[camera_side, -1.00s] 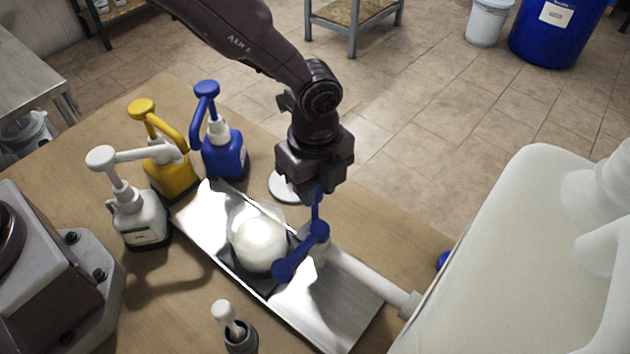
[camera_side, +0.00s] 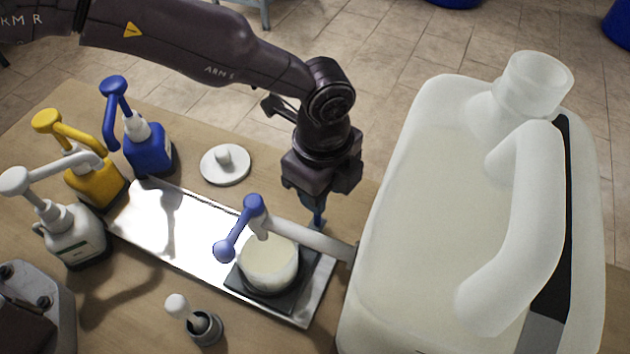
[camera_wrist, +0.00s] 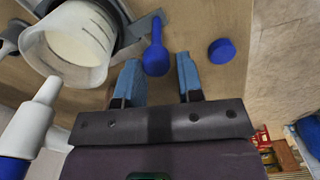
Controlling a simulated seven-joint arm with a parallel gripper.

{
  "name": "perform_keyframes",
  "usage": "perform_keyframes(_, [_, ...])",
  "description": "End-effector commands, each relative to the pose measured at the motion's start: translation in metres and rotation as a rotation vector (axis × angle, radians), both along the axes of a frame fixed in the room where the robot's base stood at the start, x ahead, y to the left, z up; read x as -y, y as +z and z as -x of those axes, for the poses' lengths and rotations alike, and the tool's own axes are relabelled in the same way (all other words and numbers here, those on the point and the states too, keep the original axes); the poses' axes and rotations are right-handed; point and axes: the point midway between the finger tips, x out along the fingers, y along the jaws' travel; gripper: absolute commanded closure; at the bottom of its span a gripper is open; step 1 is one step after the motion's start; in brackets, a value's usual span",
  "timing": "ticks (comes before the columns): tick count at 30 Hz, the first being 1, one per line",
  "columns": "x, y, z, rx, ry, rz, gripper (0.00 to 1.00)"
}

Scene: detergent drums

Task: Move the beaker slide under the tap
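The beaker (camera_side: 268,265), clear and with pale cream contents, stands upright on its dark square slide (camera_side: 262,292) near the drum end of a shiny metal tray (camera_side: 180,228). The tap (camera_side: 312,240) reaches from the drum, with its blue lever (camera_side: 238,228) over the beaker. The spout's exact line is partly hidden. My gripper (camera_side: 316,215) hangs behind the tap, beside the beaker. In the wrist view, my gripper (camera_wrist: 158,78) has its blue fingers apart, with the blue lever (camera_wrist: 156,58) showing between them. The beaker (camera_wrist: 75,45) is at upper left there.
The large translucent drum (camera_side: 450,220) fills the right side. White (camera_side: 75,235), yellow (camera_side: 92,180) and blue (camera_side: 145,145) pump bottles stand at the left. A white knobbed lid (camera_side: 225,165) lies behind the tray. A small dark holder (camera_side: 207,328) stands in front.

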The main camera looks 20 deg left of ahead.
Motion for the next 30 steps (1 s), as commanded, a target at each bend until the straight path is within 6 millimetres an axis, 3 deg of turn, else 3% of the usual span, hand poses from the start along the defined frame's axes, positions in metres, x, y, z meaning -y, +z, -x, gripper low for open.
perform_keyframes(1, [0.002,0.001,0.001,0.000,-0.003,0.003,0.55])
perform_keyframes(2, [0.002,0.001,0.001,-0.001,-0.002,0.002,0.48])
perform_keyframes(14, [-0.001,0.008,0.000,-0.003,0.000,-0.004,0.48])
perform_keyframes(30, [-0.001,0.113,0.001,0.000,-0.001,-0.001,0.48])
